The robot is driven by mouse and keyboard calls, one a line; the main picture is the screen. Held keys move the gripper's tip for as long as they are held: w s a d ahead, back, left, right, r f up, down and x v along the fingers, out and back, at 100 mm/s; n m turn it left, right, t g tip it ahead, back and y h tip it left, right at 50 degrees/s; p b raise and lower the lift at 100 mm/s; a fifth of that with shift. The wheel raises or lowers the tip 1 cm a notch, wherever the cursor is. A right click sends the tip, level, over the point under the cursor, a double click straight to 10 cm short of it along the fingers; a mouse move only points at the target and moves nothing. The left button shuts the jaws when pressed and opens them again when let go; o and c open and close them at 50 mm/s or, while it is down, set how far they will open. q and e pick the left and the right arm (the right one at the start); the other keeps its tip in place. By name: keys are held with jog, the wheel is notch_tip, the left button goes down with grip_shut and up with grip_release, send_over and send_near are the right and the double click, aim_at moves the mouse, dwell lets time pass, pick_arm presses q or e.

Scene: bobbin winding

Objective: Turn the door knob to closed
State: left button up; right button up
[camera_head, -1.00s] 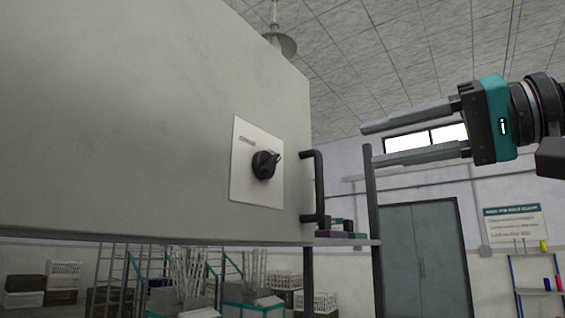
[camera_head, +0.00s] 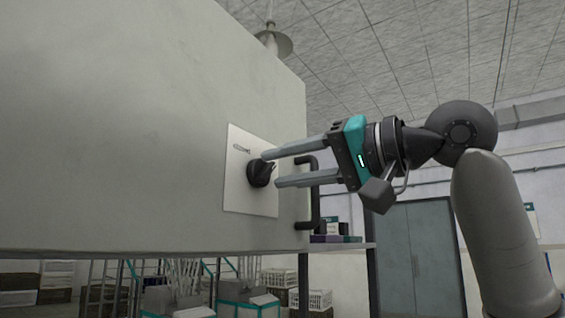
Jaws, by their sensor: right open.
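The black door knob (camera_head: 259,174) sits on a white square plate (camera_head: 238,194) on the grey cabinet door (camera_head: 120,130). My right gripper (camera_head: 270,168) comes in from the right, with its two long grey fingers pointing left at the knob. The fingers are apart, the upper one at the knob's upper right and the lower one at its lower right. I cannot tell whether either finger touches the knob. A small mark on the plate above the knob is too small to read. My left gripper is not in view.
A black door handle (camera_head: 314,213) stands just right of the plate, partly behind the gripper fingers. A shelf (camera_head: 345,247) with small boxes lies below and right of it. Crates and racks stand on the floor behind. A grey double door (camera_head: 418,258) is in the back wall.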

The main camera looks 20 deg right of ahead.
jog(key=shift+w+a, duration=0.25)
jog(key=shift+w, duration=0.05)
jog(key=shift+c, duration=0.4)
grip_shut()
